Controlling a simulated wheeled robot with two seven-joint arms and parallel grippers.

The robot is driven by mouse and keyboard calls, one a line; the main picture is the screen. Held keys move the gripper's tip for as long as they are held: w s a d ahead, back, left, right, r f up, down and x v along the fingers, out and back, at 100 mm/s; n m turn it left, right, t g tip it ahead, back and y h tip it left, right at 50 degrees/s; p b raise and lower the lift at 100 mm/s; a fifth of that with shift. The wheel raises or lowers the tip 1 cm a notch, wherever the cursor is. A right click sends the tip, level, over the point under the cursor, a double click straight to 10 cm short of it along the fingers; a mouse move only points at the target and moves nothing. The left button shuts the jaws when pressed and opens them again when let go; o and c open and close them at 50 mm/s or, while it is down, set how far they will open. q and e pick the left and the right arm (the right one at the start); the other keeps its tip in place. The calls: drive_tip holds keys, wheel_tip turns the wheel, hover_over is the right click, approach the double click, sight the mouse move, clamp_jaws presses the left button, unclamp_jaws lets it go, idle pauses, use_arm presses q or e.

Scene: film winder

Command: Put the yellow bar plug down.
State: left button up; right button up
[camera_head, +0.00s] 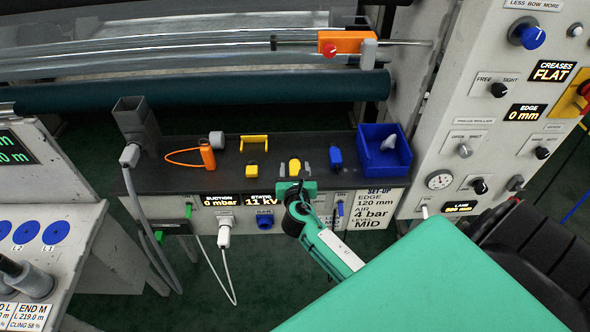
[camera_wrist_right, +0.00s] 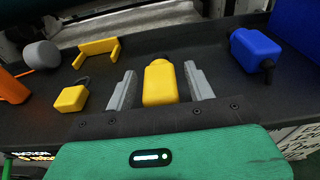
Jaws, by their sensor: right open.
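The yellow bar plug (camera_head: 294,168) lies on the black shelf (camera_head: 222,180) on top of the white set-up panel. My right gripper (camera_head: 295,168) is over the shelf's front edge, with its green body toward me. In the right wrist view the plug (camera_wrist_right: 160,84) sits between the two grey fingers of the open gripper (camera_wrist_right: 160,90). A gap shows on each side, so the fingers are apart from it. The plug's near end is hidden by the gripper's dark plate. My left gripper is not in view.
A smaller yellow block (camera_head: 252,171) and a yellow bracket (camera_head: 254,140) lie to the left, with an orange looped tag (camera_head: 207,155) beyond. A blue plug (camera_head: 335,156) and a blue bin (camera_head: 383,166) are to the right. White cables hang in front of the panel.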

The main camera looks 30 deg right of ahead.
drive_tip(key=shift+r, duration=0.25)
drive_tip(key=b+v, duration=0.1)
drive_tip(key=v, duration=1.1)
drive_tip(key=shift+f, duration=0.1)
drive_tip(key=s+a+f+m+g+y, duration=0.1)
drive_tip(key=s+f+m+g+y, duration=0.15)
drive_tip(key=f, duration=0.95)
drive_tip(key=s+a+f+m+g+y, duration=0.15)
drive_tip(key=s+f+m, duration=0.25)
drive_tip(key=f, duration=0.8)
drive_tip(key=s+a+f+m+g+y, duration=0.2)
drive_tip(key=s+f+m, duration=0.2)
drive_tip(key=f, duration=0.8)
drive_tip(key=s+f+m+g, duration=0.2)
drive_tip(key=s+f+m, duration=0.3)
drive_tip(key=s, duration=0.5)
drive_tip(key=s+f+m+g+y, duration=0.1)
drive_tip(key=s+f+m+g, duration=0.1)
drive_tip(key=s+f+m, duration=0.4)
drive_tip(key=s+f+m+g+y, duration=0.1)
drive_tip(key=s+f+m, duration=0.5)
drive_tip(key=s, duration=0.8)
wheel_tip(320, 180, down, 3)
drive_tip(key=shift+d+r+g, duration=0.25)
drive_tip(key=shift+d+g, duration=0.15)
drive_tip(key=shift+g, duration=0.5)
